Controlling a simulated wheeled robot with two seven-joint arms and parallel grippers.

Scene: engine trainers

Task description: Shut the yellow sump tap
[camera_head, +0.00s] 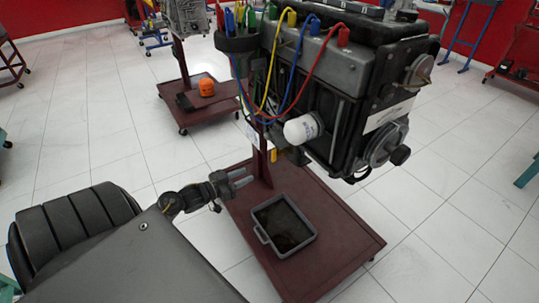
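The yellow sump tap (273,155) is a small yellow handle that hangs under the engine (335,85), next to the red stand post. The engine hides what lies above it. My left gripper (247,177) is to the left of the tap and a little lower in the picture. Its two grey fingers are apart and point right, with nothing between them. It is not touching the tap. My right gripper is not in view.
A grey drain tray (263,236) with dark contents sits on the red trolley base (340,240) below. A white oil filter (301,129) sticks out of the engine. Coloured cables (262,95) hang down its side. A second trolley (205,112) with an orange part stands behind.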

